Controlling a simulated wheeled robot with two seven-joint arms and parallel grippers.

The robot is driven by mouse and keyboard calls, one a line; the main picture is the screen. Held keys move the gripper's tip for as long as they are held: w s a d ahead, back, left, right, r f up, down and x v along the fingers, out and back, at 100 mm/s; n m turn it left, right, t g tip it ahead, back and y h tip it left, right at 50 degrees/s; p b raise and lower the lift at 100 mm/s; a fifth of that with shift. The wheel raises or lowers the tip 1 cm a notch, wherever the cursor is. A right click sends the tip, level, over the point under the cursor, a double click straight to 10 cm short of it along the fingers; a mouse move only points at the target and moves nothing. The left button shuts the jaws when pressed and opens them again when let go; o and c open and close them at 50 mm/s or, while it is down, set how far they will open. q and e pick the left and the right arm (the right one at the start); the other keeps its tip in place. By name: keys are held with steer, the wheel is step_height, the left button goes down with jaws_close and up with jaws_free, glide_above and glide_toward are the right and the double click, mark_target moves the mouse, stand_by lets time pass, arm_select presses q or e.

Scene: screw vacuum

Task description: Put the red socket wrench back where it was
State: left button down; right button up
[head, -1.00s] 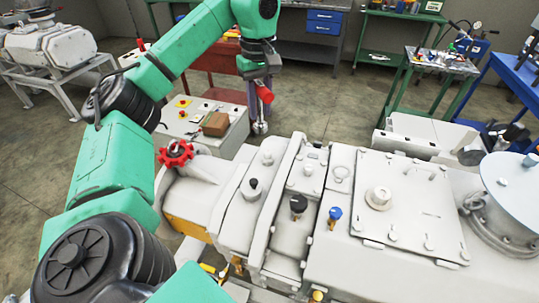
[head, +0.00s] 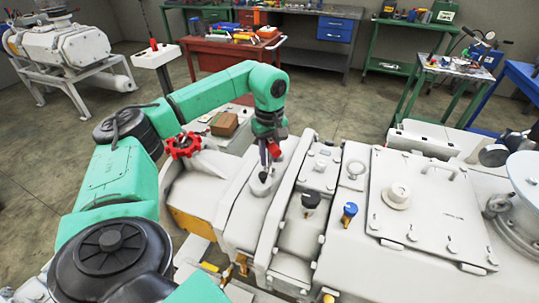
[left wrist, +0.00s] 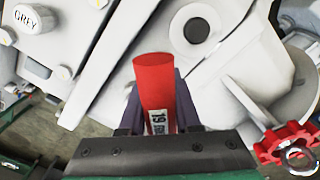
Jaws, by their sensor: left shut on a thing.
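My left gripper (head: 269,147) is shut on the red socket wrench (head: 273,150), above the left part of the pale machine (head: 235,205). In the left wrist view the red handle (left wrist: 153,75) with a white "19" label sits between the two dark fingers of my left gripper (left wrist: 159,100). The wrench's socket end is hard to make out. A dark round plug (head: 263,177) on the machine is just below the gripper in the head view; whether the wrench touches it I cannot tell. My right gripper is not in view.
A red handwheel (head: 183,145) stands left of the gripper, and shows in the left wrist view (left wrist: 285,145). A black knob (head: 311,200) and a blue knob (head: 350,210) stick up from the machine. A red tool table (head: 228,48) stands behind, across open floor.

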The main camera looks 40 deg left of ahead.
arm_select(q)
steer(key=c, duration=0.6)
jaws_free()
steer(key=shift+f, duration=0.1)
step_height(320, 180, up, 12)
steer(key=shift+r+p, duration=0.25)
steer(key=shift+p, duration=0.3)
steer(key=shift+f, duration=0.1)
